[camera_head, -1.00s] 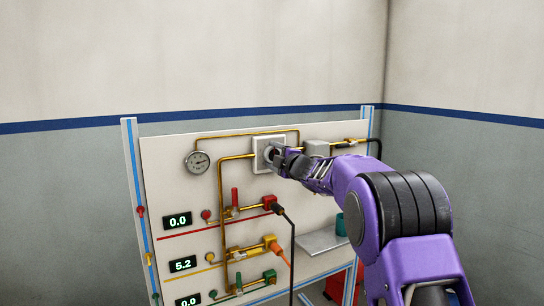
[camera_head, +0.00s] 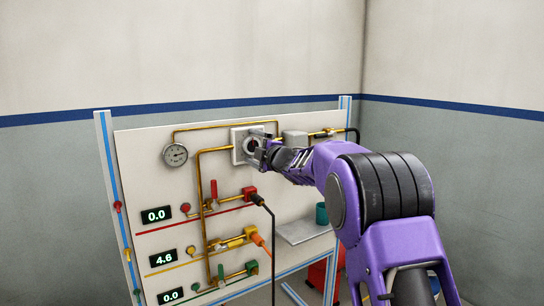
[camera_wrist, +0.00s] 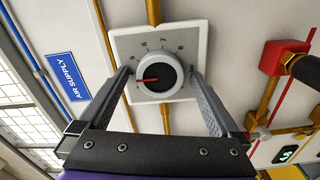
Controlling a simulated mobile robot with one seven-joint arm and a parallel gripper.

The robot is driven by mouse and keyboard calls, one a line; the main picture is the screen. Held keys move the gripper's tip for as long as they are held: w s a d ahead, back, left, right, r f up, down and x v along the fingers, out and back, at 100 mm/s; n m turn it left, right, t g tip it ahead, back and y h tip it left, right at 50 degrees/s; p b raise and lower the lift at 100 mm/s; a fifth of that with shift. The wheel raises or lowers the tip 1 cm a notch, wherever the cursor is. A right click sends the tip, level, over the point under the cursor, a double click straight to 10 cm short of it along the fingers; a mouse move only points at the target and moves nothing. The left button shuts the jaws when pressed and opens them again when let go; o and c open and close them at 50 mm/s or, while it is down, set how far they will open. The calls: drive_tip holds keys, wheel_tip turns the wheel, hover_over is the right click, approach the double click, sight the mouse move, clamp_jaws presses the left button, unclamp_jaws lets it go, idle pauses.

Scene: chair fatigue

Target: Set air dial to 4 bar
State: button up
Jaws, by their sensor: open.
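The air dial is a black round knob (camera_wrist: 157,72) with a red pointer, on a square white plate (camera_wrist: 185,36) marked with numbers. In the wrist view the pointer lies toward the left, but the number beside it is not clear. My gripper (camera_wrist: 160,82) is open, with one finger on each side of the knob and a visible gap to it. In the head view the dial plate (camera_head: 236,153) is at the top of the board, and my gripper (camera_head: 262,152) reaches it from the right, partly hiding the knob. The middle display (camera_head: 163,259) reads 4.6.
A blue AIR SUPPLY label (camera_wrist: 68,76) is beside the dial. A round gauge (camera_head: 175,155) is to its left, a grey box (camera_head: 295,139) to its right. Brass pipes and red, yellow and green valves run below. A red valve block (camera_wrist: 282,57) is right of my fingers.

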drive_tip(key=v, duration=1.6)
